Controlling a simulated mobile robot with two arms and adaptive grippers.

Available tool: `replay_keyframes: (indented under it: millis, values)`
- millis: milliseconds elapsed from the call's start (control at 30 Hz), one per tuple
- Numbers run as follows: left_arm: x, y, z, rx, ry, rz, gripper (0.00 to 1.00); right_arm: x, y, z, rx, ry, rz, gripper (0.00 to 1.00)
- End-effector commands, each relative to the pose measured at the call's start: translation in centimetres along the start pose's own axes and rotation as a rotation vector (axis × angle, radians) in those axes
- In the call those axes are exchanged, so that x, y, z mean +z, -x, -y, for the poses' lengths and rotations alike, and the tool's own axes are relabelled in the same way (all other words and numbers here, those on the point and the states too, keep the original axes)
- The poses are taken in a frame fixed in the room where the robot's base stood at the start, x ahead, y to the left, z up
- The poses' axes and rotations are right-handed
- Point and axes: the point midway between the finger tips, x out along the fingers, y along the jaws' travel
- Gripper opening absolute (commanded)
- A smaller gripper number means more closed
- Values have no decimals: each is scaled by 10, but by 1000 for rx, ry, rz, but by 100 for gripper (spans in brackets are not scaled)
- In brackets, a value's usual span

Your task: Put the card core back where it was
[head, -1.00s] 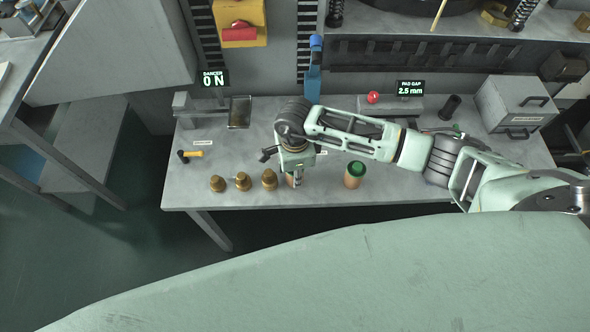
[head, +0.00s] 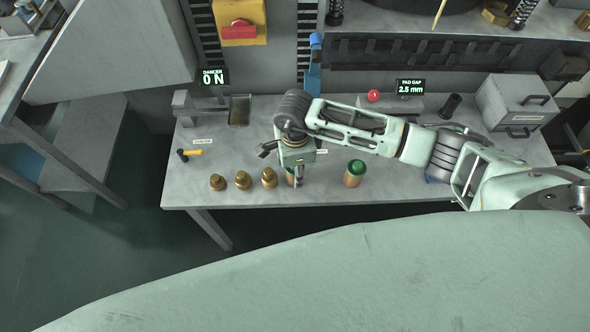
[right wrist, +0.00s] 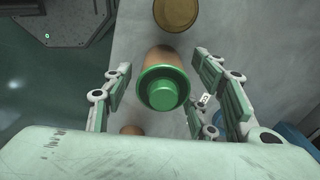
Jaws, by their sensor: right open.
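A brown tube-shaped piece with a green flanged cap, which looks like the card core (right wrist: 162,88), stands between the spread fingers of my right gripper (right wrist: 163,74) in the right wrist view. Gaps show on both sides of it, and the gripper is open. In the head view my right gripper (head: 297,178) is low over the front of the bench, and it mostly hides this core (head: 290,176). A second brown piece with a green cap (head: 354,173) stands upright to the right, apart from the gripper. My left gripper is not in view.
Several brass pieces (head: 243,180) stand in a row just left of my right gripper on the grey bench (head: 400,187). A grey box (head: 516,105) stands at the back right. The bench's front edge is close.

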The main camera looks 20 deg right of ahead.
Motion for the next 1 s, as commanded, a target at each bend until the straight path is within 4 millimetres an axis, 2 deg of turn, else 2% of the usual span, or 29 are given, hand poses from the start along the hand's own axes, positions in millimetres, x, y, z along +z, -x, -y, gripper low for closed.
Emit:
replay_keyframes:
  millis: [300, 500, 700, 1000]
  values:
    - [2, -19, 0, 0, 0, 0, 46, 0, 67, 2, -6, 1, 1, 53]
    - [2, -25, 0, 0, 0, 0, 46, 0, 97, 1, -2, 0, 1, 53]
    - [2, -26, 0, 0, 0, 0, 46, 0, 106, 0, 0, 0, 0, 53]
    - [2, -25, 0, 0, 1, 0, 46, 0, 106, 0, 0, -1, 0, 53]
